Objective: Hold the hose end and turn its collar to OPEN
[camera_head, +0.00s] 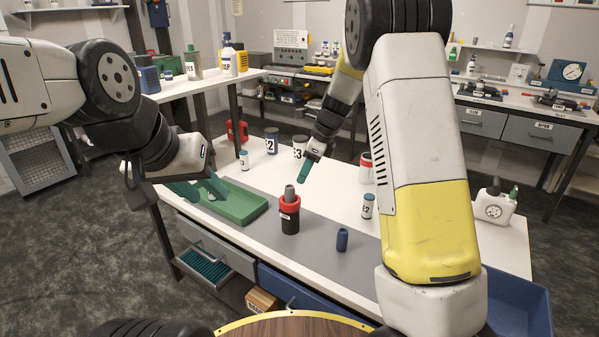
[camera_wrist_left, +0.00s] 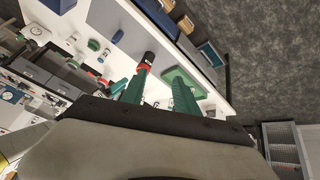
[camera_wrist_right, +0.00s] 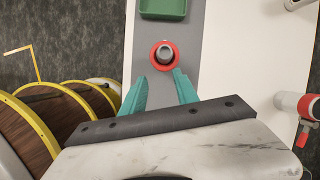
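The upright black piece with a red collar and grey tip, which I take as the hose end (camera_head: 290,222), stands on the grey strip of the bench. Its red collar (camera_head: 289,202) also shows in the left wrist view (camera_wrist_left: 142,69) and in the right wrist view (camera_wrist_right: 172,63). Any OPEN mark is too small to read. My left gripper (camera_head: 206,191) is open and empty over the green tray, left of the hose end. My right gripper (camera_head: 305,172) is open and empty behind and above the hose end. In the right wrist view its fingers (camera_wrist_right: 161,78) point toward the collar without touching it.
A green tray (camera_head: 247,216) lies left of the hose end. A small blue cylinder (camera_head: 342,240) stands to its right. Several labelled containers stand along the bench's back, including one marked E2 (camera_head: 368,206). A blue bin (camera_head: 520,300) is at the right end.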

